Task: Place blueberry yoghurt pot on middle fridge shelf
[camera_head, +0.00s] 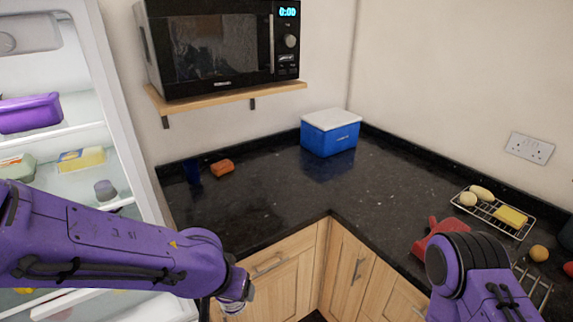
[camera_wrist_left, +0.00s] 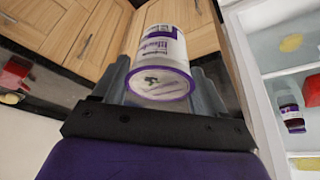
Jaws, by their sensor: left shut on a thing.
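The blueberry yoghurt pot (camera_wrist_left: 163,55), white with a purple rim and lettering, is between the fingers of my left gripper (camera_wrist_left: 165,85) in the left wrist view. In the head view my left gripper (camera_head: 236,298) is low, in front of the cabinets and right of the fridge; the pot is mostly hidden there. The open fridge (camera_head: 115,95) stands at the left, and its shelves (camera_head: 75,133) show in part. My right arm is at the lower right; its gripper is out of view.
The fridge holds a purple tub (camera_head: 30,113), a yellow pack (camera_head: 82,158) and a small grey pot (camera_head: 105,188). My left arm hides its lower part. A blue cool box (camera_head: 330,132) and a wire rack (camera_head: 508,225) stand on the dark counter (camera_head: 270,200).

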